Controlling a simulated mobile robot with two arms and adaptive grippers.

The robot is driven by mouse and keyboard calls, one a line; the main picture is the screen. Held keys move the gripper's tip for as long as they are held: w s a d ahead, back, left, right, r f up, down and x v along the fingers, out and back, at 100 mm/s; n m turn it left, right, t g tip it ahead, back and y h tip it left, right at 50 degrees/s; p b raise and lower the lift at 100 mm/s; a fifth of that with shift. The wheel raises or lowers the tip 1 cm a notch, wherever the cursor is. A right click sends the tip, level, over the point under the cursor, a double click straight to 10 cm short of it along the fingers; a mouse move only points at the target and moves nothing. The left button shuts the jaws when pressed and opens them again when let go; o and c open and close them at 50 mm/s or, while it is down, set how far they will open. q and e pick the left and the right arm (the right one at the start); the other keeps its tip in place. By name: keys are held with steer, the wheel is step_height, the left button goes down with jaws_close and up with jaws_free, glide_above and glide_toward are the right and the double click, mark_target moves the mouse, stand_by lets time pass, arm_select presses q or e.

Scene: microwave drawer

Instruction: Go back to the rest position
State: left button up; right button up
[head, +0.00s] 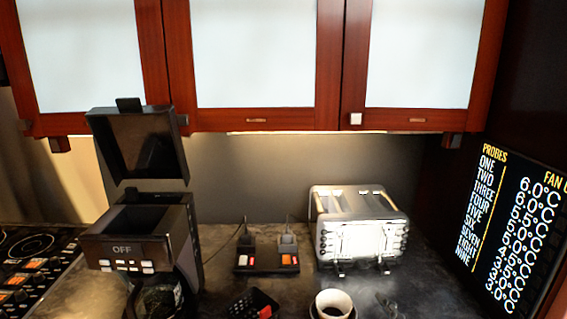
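Neither of my grippers shows in the head view, so I cannot see what they hold or how they stand. The task line names no object. A black coffee maker (130,245) stands on the counter at the left, with its lid (140,145) raised and "OFF" on its front. A silver toaster (360,228) stands at the right.
Wooden cabinets with pale panels (253,55) hang above. The dark counter (215,285) holds a device with two switches (267,262), a black basket (250,303) and a white cup (334,303). A stove (30,265) is at left, a temperature display (510,230) at right.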

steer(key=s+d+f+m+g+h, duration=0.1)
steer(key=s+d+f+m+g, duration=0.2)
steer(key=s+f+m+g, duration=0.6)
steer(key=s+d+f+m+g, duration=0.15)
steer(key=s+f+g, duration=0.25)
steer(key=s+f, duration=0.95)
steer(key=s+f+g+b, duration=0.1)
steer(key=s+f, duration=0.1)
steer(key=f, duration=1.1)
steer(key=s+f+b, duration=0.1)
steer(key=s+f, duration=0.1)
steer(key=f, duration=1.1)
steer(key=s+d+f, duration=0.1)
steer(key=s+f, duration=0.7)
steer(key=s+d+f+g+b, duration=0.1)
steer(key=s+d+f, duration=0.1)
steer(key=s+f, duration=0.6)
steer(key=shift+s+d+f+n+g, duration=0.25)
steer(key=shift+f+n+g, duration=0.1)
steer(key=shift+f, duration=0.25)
